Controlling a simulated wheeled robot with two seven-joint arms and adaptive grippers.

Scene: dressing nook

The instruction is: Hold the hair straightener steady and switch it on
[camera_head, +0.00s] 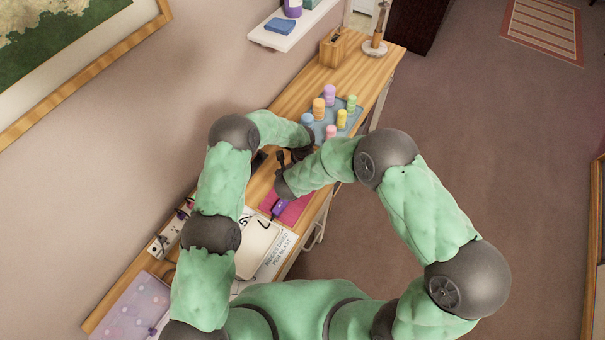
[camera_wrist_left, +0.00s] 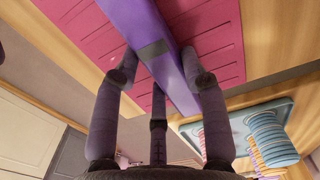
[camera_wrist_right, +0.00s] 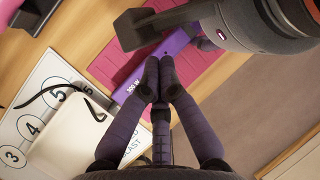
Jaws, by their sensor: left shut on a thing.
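The purple hair straightener (camera_head: 279,207) lies over a pink mat (camera_head: 296,212) on the wooden counter, mostly hidden by my arms in the head view. In the left wrist view, my left gripper (camera_wrist_left: 164,76) is shut around the straightener's purple body (camera_wrist_left: 178,82), which has a small grey patch on it. In the right wrist view, my right gripper (camera_wrist_right: 158,78) has its fingertips together at the straightener (camera_wrist_right: 139,85), beside the "300 W" print. I cannot tell whether they touch it. Part of my left gripper crosses the top of that view.
A blue tray (camera_head: 325,132) with several coloured rollers stands beyond my grippers. A power strip (camera_head: 165,238) and a translucent lilac box (camera_head: 135,308) are at the near left. The wall runs along the left.

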